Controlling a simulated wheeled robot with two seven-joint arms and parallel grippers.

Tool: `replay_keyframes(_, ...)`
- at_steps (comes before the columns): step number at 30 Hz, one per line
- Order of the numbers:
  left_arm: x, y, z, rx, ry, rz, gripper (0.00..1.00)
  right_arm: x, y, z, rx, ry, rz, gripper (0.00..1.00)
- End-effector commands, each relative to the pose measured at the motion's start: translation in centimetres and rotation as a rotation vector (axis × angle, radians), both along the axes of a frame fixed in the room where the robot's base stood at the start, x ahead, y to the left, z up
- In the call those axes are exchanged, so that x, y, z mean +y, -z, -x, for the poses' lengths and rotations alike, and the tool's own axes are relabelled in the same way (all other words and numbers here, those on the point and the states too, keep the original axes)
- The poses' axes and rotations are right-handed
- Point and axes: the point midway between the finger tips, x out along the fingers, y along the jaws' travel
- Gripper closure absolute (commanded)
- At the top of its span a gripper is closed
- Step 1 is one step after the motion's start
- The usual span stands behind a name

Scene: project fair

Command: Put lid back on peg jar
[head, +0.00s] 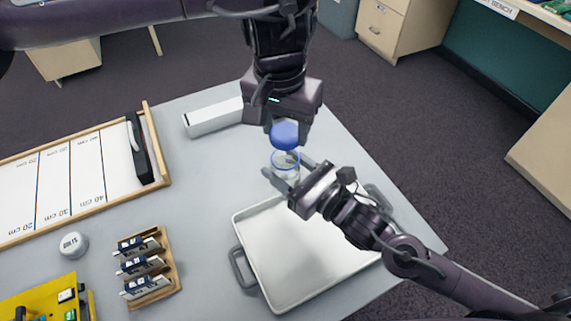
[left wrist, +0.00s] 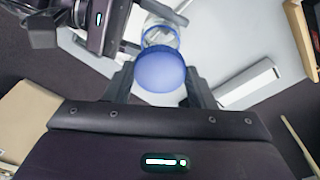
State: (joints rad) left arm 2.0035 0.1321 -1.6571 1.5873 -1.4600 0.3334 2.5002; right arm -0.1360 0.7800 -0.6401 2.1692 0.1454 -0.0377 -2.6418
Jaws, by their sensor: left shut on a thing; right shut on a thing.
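The blue lid (head: 285,135) is held by my left gripper (head: 284,128), which is shut on it. The lid is just above the peg jar (head: 286,166), a clear jar with a blue rim. My right gripper (head: 284,178) is shut around the jar from the right, near the table's far edge. In the left wrist view the lid (left wrist: 160,70) sits between the left fingertips (left wrist: 160,82), and the jar (left wrist: 158,36) shows beyond it. I cannot tell whether the lid touches the jar rim. The jar's contents are not clear.
A metal tray (head: 254,222) with handles lies below the jar. A white box (head: 213,117) is at the back. A measuring board (head: 75,172) is at left, with a white bolts tub (head: 73,245) and a wooden rack (head: 172,284) in front. Open table lies between them.

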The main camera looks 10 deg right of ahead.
Motion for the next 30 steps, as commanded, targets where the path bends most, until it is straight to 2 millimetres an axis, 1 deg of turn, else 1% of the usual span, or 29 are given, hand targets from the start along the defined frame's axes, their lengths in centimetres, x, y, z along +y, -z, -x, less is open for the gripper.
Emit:
replay_keyframes(3, 0.0, 1.1, 0.0, 0.003, 0.000, 0.001, 0.71, 0.0, -0.1, 0.0, -0.002, 0.000, -0.001, 0.87)
replay_keyframes(9, 0.0, 1.9, 0.0, 0.001, 0.000, 0.001, 0.71, 0.0, -0.1, 0.0, -0.002, 0.000, -0.001, 0.87)
replay_keyframes(30, 0.1, 1.9, 0.1, -0.001, 0.000, -0.002, 0.71, 0.0, -0.1, 0.0, -0.001, 0.000, -0.001, 0.87)
